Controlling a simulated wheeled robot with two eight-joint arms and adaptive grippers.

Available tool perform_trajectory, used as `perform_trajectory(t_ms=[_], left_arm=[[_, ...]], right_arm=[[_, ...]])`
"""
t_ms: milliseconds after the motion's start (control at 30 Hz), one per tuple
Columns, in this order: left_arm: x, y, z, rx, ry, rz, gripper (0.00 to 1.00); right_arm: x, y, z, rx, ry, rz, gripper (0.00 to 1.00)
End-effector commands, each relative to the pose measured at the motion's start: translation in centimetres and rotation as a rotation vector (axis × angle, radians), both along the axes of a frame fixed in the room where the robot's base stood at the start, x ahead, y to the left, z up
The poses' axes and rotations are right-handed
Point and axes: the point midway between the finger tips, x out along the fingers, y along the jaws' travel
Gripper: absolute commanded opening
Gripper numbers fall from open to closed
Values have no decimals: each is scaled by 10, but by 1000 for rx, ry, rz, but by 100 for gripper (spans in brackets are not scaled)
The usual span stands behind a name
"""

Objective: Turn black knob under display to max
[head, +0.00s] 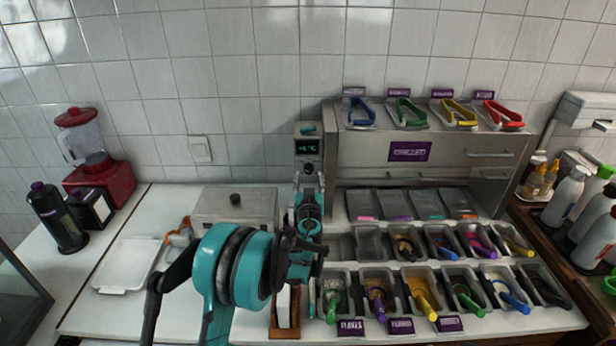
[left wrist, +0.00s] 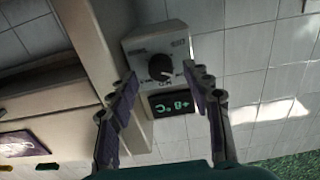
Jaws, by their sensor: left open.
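The control box carries a lit display (head: 307,147) on the wall side, left of the steel topping station. In the left wrist view, which is turned over, the black knob (left wrist: 160,67) sits on the pale panel near the green-lit display (left wrist: 170,103), which reads about +8 °C. The knob's pointer direction is hard to make out. My left gripper (left wrist: 160,74) is open, its two fingers on either side of the knob; I cannot tell whether they touch it. In the head view my left gripper (head: 308,178) is just below the display and hides the knob. My right gripper is not in view.
Topping bins with coloured scoops (head: 405,283) fill the counter right of the arm. Coloured tongs (head: 408,113) lie on the steel shelf above. A lidded steel box (head: 235,206), white tray (head: 128,264) and red blender (head: 95,160) stand left.

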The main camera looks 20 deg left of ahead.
Motion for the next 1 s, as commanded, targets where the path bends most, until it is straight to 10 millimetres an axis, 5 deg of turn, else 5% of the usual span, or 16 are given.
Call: perform_trajectory(t_ms=[200, 500, 567, 700, 1000], left_arm=[[24, 7, 0, 0, 0, 1, 50], [27, 8, 0, 0, 0, 0, 50], [27, 8, 0, 0, 0, 1, 39], [27, 8, 0, 0, 0, 1, 2], [27, 8, 0, 14, 4, 1, 0]], right_arm=[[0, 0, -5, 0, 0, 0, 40], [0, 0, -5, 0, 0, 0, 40], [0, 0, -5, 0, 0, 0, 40], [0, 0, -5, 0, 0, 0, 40], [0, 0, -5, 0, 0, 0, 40]])
